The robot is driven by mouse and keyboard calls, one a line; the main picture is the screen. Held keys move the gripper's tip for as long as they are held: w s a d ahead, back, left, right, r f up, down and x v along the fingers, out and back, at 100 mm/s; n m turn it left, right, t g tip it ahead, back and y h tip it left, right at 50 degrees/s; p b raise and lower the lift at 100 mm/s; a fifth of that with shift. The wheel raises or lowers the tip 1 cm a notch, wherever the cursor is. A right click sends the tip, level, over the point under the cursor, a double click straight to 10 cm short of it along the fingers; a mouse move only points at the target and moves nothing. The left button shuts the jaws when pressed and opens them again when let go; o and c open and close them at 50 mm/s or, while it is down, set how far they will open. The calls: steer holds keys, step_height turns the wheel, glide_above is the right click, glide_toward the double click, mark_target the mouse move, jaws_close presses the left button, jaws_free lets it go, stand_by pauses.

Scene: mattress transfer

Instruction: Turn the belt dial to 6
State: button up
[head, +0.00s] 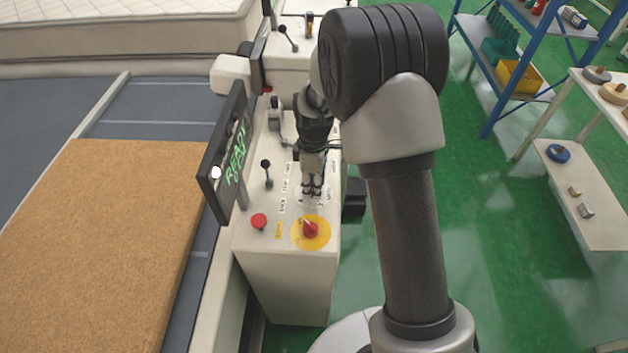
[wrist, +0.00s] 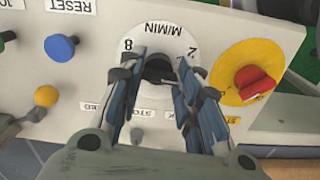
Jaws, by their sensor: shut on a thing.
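The belt dial shows in the wrist view as a dark knob (wrist: 160,70) in a white scale plate (wrist: 158,36) marked M/MIN, upside down in the picture. An 8 is readable on the left of the plate, and a partly covered figure is on the right. My gripper (wrist: 160,76) has its two fingers on either side of the knob and is shut on it. In the head view my gripper (head: 312,190) points down at the control panel and covers most of the dial. The knob's pointer and its setting are hidden.
A red knob on a yellow disc (head: 310,230) is close to the dial. A red button (head: 259,221), a black-knobbed lever (head: 266,163) and a tilted display reading READY (head: 235,155) are also near.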

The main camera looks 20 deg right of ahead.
steer(key=m+p, duration=0.1)
steer(key=m, duration=0.5)
steer(key=m+p, duration=0.1)
steer(key=m, duration=0.5)
steer(key=shift+a+m, duration=0.1)
steer(key=shift+m, duration=0.3)
steer(key=m, duration=0.6)
steer(key=shift+w+p, duration=0.1)
steer(key=shift+p, duration=0.3)
steer(key=m, duration=0.5)
steer(key=shift+m, duration=0.4)
steer(key=o, duration=1.1)
